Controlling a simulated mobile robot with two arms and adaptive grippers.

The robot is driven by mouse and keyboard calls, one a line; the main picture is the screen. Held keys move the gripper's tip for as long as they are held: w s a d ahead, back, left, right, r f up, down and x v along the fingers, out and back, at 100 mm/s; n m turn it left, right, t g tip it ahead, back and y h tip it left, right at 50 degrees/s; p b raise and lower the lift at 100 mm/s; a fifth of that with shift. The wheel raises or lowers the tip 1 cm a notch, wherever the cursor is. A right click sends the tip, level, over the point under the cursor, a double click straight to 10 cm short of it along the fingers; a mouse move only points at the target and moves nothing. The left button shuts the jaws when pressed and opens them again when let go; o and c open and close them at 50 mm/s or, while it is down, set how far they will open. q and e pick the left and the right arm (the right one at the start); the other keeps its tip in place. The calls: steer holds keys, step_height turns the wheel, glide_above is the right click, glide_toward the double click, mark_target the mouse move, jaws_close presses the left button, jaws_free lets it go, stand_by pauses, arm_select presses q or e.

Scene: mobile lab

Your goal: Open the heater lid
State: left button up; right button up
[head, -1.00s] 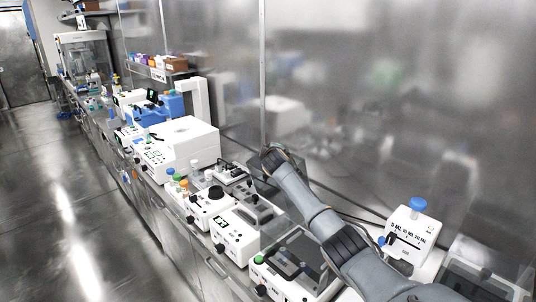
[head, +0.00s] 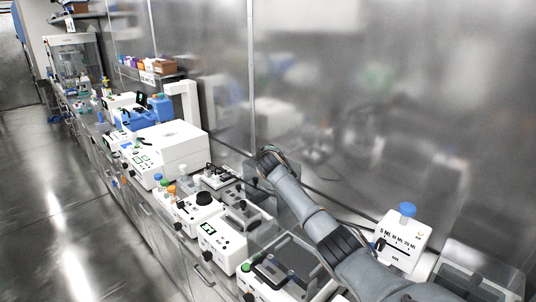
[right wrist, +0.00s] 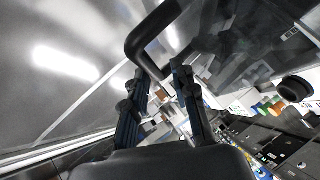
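The heater (head: 222,246) is a white box with a green display and a grey top, on the bench in the middle of the head view. A clear lid panel (head: 283,200) stands raised behind it, beside my right gripper (head: 268,156). In the right wrist view a curved black handle (right wrist: 137,42) runs to the fingertips of my right gripper (right wrist: 159,72). The fingers stand on either side of the handle's near end with a narrow gap. Whether they press on it is not clear. My left gripper is in neither view.
A white device with a clear-covered tray (head: 262,285) stands in front. A dispenser with a blue cap (head: 407,210) stands to the right of my forearm. Colour-capped bottles (head: 171,192) and a large white instrument (head: 180,145) stand farther back. A steel wall backs the bench.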

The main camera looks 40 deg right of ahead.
stand_by(0.3)
steer(key=v, duration=1.2)
